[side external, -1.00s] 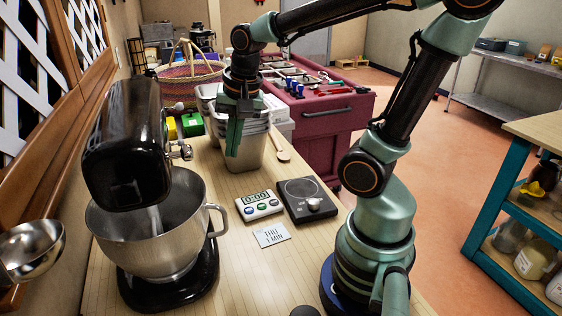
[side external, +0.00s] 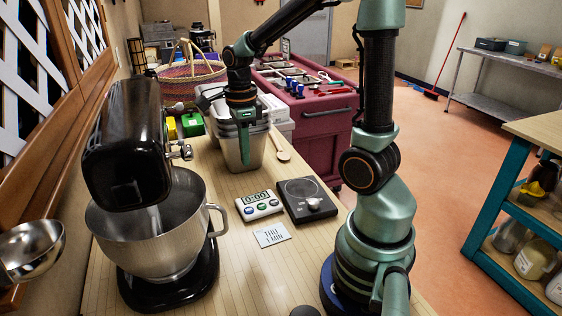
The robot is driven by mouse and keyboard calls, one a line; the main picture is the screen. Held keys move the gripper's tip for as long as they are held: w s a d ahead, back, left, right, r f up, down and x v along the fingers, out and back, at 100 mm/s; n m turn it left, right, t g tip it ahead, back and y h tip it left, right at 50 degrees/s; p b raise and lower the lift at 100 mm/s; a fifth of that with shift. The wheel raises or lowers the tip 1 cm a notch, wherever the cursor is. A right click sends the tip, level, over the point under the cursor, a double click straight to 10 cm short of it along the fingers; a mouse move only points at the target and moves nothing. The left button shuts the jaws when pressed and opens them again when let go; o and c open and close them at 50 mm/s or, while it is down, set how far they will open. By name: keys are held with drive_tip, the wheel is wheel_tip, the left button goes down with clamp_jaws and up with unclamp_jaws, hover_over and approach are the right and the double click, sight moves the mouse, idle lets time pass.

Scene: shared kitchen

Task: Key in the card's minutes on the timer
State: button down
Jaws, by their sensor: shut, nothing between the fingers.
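The timer (side external: 258,205) is a small white device lying on the wooden counter. Its display reads 0:00, and a row of buttons sits below the display. The card (side external: 271,235) lies flat in front of the timer and reads "THU 1 MIN". My gripper (side external: 245,160) is shut and empty. It points down behind the timer in the picture, in front of the metal containers, and is apart from the timer and the card.
A black scale (side external: 305,198) with a small metal knob-like object on it stands right of the timer. A stand mixer (side external: 130,150) with a steel bowl (side external: 150,245) fills the left. Metal containers (side external: 228,148) and a wooden spoon (side external: 283,156) are behind. Counter around the card is clear.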

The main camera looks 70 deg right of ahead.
sight(250, 210)
wheel_tip(250, 210, down, 14)
idle(0.8)
drive_tip(key=shift+s+f, duration=0.1)
drive_tip(key=shift+f, duration=0.75)
wheel_tip(250, 210, up, 9)
drive_tip(key=shift+w, duration=0.2)
idle(0.4)
idle(0.5)
